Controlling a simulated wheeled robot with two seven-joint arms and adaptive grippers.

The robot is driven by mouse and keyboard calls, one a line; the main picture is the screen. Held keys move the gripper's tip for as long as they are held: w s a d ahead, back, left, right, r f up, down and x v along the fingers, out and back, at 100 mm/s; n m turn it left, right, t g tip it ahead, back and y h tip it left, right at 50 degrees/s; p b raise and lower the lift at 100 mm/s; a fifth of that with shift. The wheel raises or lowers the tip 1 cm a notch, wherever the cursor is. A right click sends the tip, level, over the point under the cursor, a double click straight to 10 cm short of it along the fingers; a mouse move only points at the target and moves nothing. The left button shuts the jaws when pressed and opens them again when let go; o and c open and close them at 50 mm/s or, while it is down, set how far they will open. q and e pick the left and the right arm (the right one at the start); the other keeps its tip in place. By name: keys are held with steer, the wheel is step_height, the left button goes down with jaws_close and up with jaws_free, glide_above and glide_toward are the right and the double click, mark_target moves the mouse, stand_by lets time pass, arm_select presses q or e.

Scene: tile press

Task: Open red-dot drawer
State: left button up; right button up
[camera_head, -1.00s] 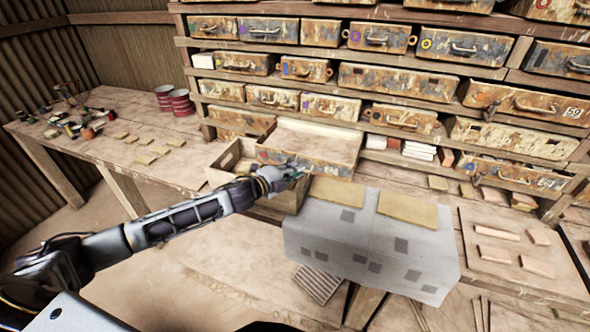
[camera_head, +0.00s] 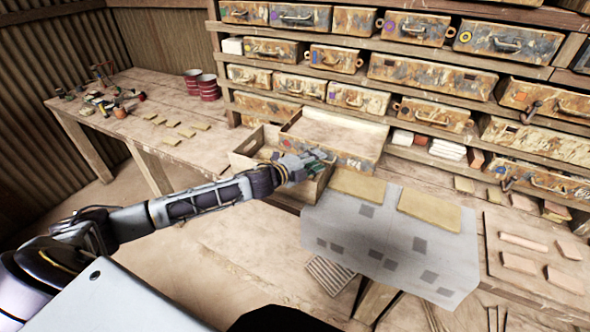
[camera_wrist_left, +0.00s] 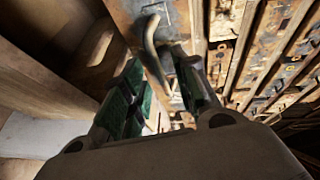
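A weathered drawer (camera_head: 352,163) stands pulled out from the shelf, with its pale flat inside (camera_head: 335,130) showing. In the left wrist view, a curved metal handle (camera_wrist_left: 151,38) on a worn drawer front lies just ahead of the gripper (camera_wrist_left: 160,90). The green-padded fingers are apart on either side of the handle's lower end. I cannot tell whether they touch it. My right gripper is out of view.
An open wooden box (camera_head: 245,150) stands left of the drawer. More rusty drawers (camera_head: 430,75) fill the shelf behind. A side table (camera_head: 150,105) holds red tins (camera_head: 208,88).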

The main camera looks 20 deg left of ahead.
arm_select(q)
steer(key=v, duration=1.1)
stand_by(1.4)
steer(key=shift+s, duration=0.3)
stand_by(0.6)
